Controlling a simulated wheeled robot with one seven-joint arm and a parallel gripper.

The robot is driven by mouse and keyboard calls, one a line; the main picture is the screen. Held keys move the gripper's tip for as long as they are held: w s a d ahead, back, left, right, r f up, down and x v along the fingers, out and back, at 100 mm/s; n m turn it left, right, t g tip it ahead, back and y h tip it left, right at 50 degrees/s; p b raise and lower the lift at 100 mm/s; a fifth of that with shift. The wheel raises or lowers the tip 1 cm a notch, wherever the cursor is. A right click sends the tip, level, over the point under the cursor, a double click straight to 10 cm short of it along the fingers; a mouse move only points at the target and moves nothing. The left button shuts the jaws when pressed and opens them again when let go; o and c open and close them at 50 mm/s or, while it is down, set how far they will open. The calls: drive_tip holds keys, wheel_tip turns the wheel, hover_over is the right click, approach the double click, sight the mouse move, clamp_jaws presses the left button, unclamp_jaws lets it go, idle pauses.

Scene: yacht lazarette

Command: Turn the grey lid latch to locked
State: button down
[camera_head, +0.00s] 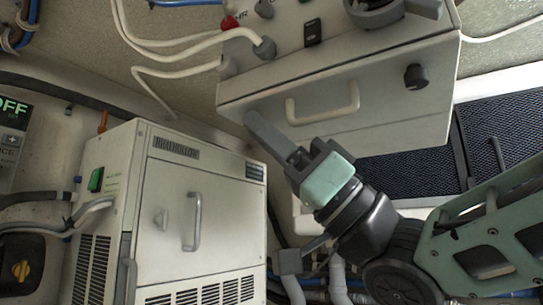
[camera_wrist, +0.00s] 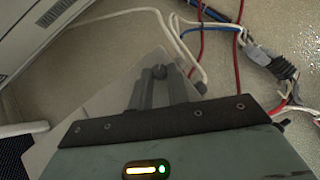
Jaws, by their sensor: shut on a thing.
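My gripper (camera_head: 252,121) reaches to the left end of the front panel (camera_head: 388,116) of the upper white box, left of its white handle. In the wrist view my gripper (camera_wrist: 159,84) has its fingers close together on a small grey knob-like piece (camera_wrist: 158,71), which I take to be the grey lid latch. The fingers hide most of it, so its turn position cannot be told. In the head view the fingers cover it. A dark grey knob (camera_head: 415,77) sits at the right end of the same panel, apart from my gripper.
The white handle (camera_head: 322,104) juts from the panel just right of my gripper. A lower white cabinet (camera_head: 200,220) with a bar handle stands at the left. White hoses (camera_head: 180,42) hang beside the upper box. Cables (camera_wrist: 205,45) run near the fingers.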

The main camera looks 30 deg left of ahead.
drive_tip(key=shift+w+a+n+g+h+p, duration=0.2)
drive_tip(key=shift+n+g+h+p, duration=0.4)
drive_tip(key=shift+n+g+h, duration=1.55)
drive_tip(key=shift+w+a+n+g+h+p, duration=0.15)
drive_tip(key=shift+n+g+h+p, duration=0.7)
drive_tip(key=shift+g+h, duration=2.3)
drive_tip(key=shift+w+a+n+g+h+p, duration=0.2)
drive_tip(key=shift+n+g+h+p, duration=0.15)
drive_tip(key=shift+n+g+h, duration=1.9)
drive_tip(key=shift+m+g+h, duration=0.35)
drive_tip(key=shift+g+h, duration=0.1)
drive_tip(key=shift+h, duration=0.2)
drive_tip(key=c, duration=1.3)
unclamp_jaws()
drive_tip(key=shift+c, duration=0.2)
drive_tip(key=b+v, duration=0.4)
drive_tip(key=v, duration=1.3)
drive_tip(key=shift+w, duration=0.15)
